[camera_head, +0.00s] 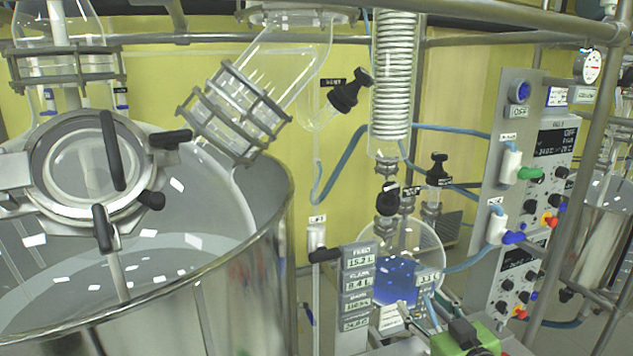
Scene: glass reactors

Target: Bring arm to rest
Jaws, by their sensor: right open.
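No arm at rest can be made out clearly. I see nothing held there. My left gripper is not in view.
A large steel and glass reactor vessel (240,290) fills the left. A round flask with blue liquid (398,283) hangs below a coil condenser (392,85). A control panel (520,200) stands at the right. Metal frame posts (585,150), hoses and valves crowd the space.

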